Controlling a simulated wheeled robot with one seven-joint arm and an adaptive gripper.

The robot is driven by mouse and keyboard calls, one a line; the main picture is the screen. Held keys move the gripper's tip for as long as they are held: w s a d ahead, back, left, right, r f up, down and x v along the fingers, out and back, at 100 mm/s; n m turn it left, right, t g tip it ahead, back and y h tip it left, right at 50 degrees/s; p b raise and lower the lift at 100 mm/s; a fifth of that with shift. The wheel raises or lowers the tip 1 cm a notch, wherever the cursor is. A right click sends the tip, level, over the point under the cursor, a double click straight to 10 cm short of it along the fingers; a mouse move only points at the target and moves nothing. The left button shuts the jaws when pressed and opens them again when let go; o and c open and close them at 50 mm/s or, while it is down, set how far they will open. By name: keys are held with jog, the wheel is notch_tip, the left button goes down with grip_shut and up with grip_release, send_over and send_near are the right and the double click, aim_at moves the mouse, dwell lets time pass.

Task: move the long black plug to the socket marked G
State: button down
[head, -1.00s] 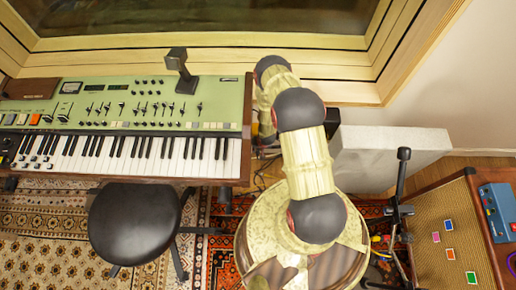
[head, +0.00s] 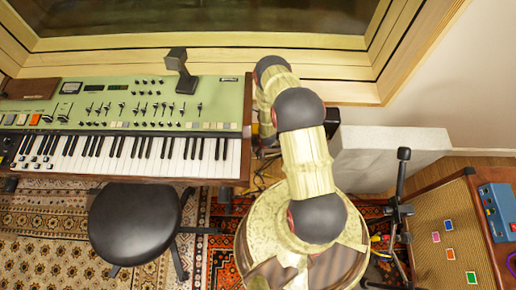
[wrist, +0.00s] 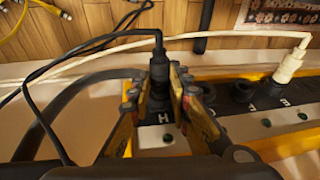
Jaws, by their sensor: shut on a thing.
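In the wrist view, a black plug (wrist: 158,55) with a black cord from its top stands upright between the fingers of my gripper (wrist: 160,88). The fingers are shut on it. The plug's lower end is down at a yellow-edged socket strip (wrist: 205,143), by a white letter mark that looks like H. Whether it is seated in a socket is hidden by the fingers. Dark round sockets (wrist: 241,89) with letter marks lie to the right; I cannot read those marks surely. In the head view my gripper and the plug are hidden behind my arm.
A white plug (wrist: 292,64) with a pale cord stands at the strip's right part. Yellow cables (wrist: 40,15) lie at the upper left. In the head view, a green organ (head: 150,105), a black stool (head: 135,222) and a grey block (head: 385,155) stand around my arm.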

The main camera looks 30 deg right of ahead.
aim_at(257, 154)
jog(key=shift+s+a, duration=0.45)
jog(key=shift+s, duration=0.2)
jog(key=shift+s+a, duration=0.4)
jog(key=shift+s, duration=0.25)
dwell(0.6)
jog(key=shift+s+a+p, duration=0.45)
jog(key=shift+s+a, duration=0.3)
jog(key=shift+s, duration=0.35)
